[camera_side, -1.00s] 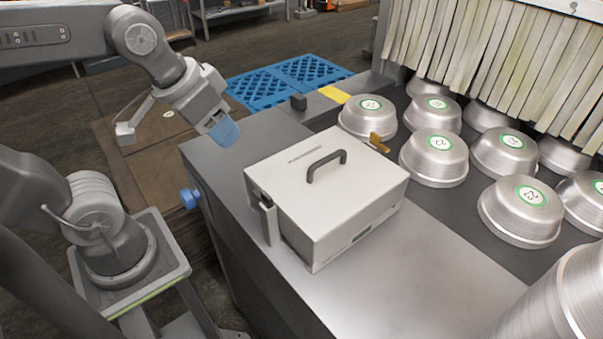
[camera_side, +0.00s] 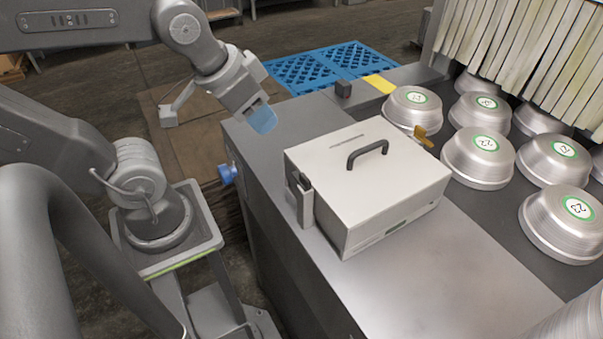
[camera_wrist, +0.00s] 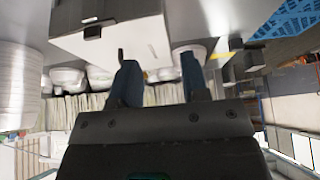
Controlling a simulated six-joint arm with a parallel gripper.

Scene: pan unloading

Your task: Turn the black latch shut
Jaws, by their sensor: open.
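A white box (camera_side: 365,190) with a dark carry handle (camera_side: 368,153) on its lid sits on the grey metal counter. The small black latch (camera_side: 302,182) is on the box's left side, above a grey bracket (camera_side: 306,208). Its exact angle is too small to tell. My gripper (camera_side: 263,120), with blue fingertips, is open and empty, in the air to the upper left of the box and apart from it. In the wrist view my gripper (camera_wrist: 160,76) shows two spread blue fingers. The box (camera_wrist: 120,38) is at the top there.
Several silver pans (camera_side: 477,157) with green-ringed labels stand on the dark surface right of the box, below hanging strips (camera_side: 520,50). A small black block (camera_side: 343,89) and yellow patch (camera_side: 380,84) lie behind the box. The counter in front is clear.

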